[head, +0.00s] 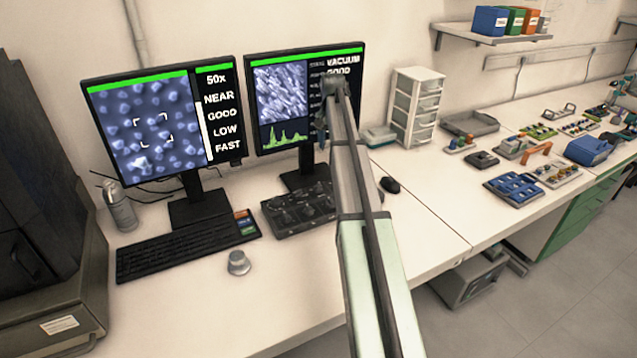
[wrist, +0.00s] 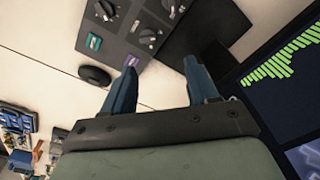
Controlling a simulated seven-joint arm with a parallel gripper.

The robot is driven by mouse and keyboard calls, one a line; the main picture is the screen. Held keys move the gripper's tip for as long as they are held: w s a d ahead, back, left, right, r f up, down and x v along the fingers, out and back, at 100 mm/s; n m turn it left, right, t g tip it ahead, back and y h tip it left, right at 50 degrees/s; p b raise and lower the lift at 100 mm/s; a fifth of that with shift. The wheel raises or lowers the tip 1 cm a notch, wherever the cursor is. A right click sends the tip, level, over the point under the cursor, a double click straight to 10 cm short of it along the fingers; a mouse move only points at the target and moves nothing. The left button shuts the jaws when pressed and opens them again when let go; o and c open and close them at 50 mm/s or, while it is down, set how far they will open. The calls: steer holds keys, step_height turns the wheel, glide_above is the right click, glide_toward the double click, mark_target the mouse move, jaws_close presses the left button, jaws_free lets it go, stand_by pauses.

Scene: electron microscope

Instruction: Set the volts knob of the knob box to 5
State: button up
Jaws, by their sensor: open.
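The knob box (head: 291,211) is a dark, flat panel on the desk in front of the right monitor. In the wrist view the box (wrist: 122,32) is partly cut off by the top edge. It carries several knobs, among them a teal one (wrist: 94,41) and a purple one (wrist: 132,60). The labels are too small to read, so I cannot tell which knob is volts or where it points. My gripper (wrist: 160,65) is open, with two dark blue fingers and nothing between them. In the head view my arm crosses in front of the box's right side.
The right monitor (head: 338,55) stands close by my gripper. A black mouse (head: 390,185) lies right of the box, a keyboard (head: 180,245) to its left. A small grey knob-like object (head: 238,263) stands in front. The desk's front edge is clear.

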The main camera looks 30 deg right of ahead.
glide_above(318, 183)
steer(key=f, duration=0.2)
steer(key=shift+g, duration=0.4)
step_height(318, 183, down, 13)
steer(key=shift+s+r, duration=0.15)
steer(key=c, duration=1)
